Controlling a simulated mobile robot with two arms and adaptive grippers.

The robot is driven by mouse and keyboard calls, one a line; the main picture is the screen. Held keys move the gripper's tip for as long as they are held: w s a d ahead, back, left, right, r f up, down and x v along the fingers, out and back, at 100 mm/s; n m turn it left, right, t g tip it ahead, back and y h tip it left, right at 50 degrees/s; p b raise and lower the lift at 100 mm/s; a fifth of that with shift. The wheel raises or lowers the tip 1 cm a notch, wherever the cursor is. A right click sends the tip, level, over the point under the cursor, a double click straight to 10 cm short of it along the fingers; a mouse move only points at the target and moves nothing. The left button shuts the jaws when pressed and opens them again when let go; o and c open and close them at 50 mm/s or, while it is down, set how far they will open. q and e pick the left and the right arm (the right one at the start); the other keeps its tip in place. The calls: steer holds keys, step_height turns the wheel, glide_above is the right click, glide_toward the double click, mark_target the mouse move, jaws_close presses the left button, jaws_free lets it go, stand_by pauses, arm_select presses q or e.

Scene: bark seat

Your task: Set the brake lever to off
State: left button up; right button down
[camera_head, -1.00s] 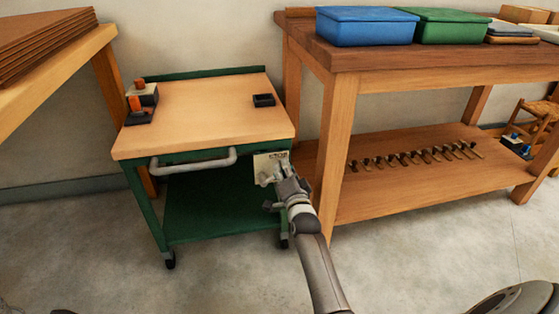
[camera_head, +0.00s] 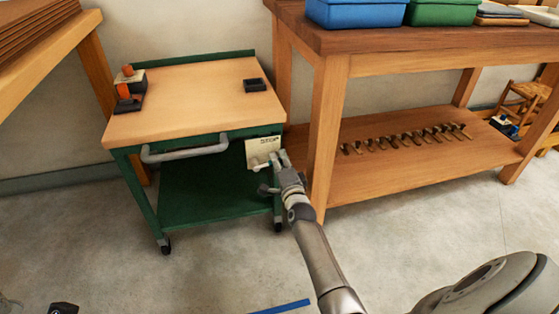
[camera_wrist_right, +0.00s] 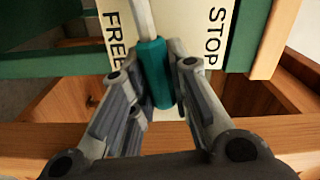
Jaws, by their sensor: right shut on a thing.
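The brake lever (camera_wrist_right: 154,72) has a teal grip on a pale rod. It stands in front of a cream plate (camera_head: 262,149) on the right front of the green cart (camera_head: 208,128). In the right wrist view the plate (camera_wrist_right: 184,60) reads FREE on the left and STOP on the right; the lever is between the words, nearer FREE. My right gripper (camera_head: 268,166) is shut on the teal grip, with a finger on each side. Dark parts at the bottom left of the head view may belong to my left gripper, but its jaws cannot be made out.
The cart has a grey handle (camera_head: 185,153), an orange-and-black item (camera_head: 128,90) and a small black tray (camera_head: 255,85). A wooden workbench (camera_head: 325,130) stands close on the right. The floor in front is clear apart from a blue strip (camera_head: 283,307).

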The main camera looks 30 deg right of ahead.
steer(key=c, duration=1.3)
jaws_free()
steer(key=shift+c, duration=0.2)
steer(key=shift+s+f, duration=0.1)
steer(key=v, duration=1.1)
steer(key=shift+s, duration=0.35)
steer(key=shift+a, duration=0.15)
